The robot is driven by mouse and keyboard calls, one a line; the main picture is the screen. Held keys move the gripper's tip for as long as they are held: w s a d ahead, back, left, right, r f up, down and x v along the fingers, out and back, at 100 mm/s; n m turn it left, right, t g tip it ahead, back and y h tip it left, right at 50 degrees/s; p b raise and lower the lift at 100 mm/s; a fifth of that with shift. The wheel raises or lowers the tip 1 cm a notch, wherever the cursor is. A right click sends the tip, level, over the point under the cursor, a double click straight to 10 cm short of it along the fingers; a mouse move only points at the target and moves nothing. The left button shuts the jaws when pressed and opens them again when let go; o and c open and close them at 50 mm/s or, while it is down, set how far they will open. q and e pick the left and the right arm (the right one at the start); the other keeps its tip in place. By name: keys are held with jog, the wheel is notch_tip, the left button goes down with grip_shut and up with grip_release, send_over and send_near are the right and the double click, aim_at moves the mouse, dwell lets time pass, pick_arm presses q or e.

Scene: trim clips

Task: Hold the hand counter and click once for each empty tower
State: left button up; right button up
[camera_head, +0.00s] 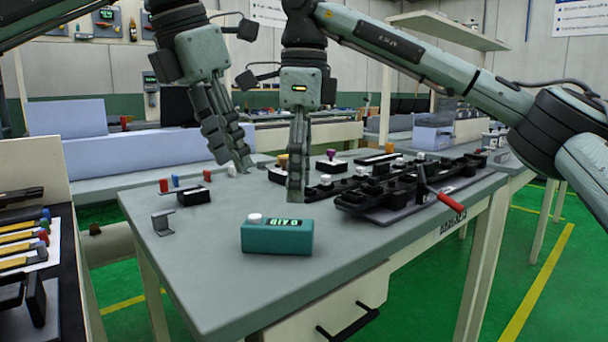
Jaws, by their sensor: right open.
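The hand counter (276,238) is a teal box with a white button on its top left and a green lit display, whose reading I cannot make out. It sits on the grey table, near the front. My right gripper (297,194) points down just behind it, open and apart from it. My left gripper (238,166) hangs further back and left, tilted; its finger gap is unclear. A long black fixture (405,185) with several raised blocks, perhaps the towers, lies at the right. Some blocks carry white caps; which are empty is unclear, and my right gripper hides part of the row.
A red-handled lever (445,201) sticks out at the fixture's front. A small black block (193,197), a grey metal bracket (162,222) and small red and blue pegs stand at the table's left. The table's front left is clear.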

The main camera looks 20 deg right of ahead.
aim_at(304, 224)
jog(key=shift+s+d, duration=0.25)
jog(key=shift+f, duration=0.45)
notch_tip(304, 224, down, 7)
jog(key=shift+r, duration=0.2)
jog(key=c, duration=1.2)
pick_arm(q)
grip_shut()
pick_arm(e)
jog(key=shift+c, duration=0.6)
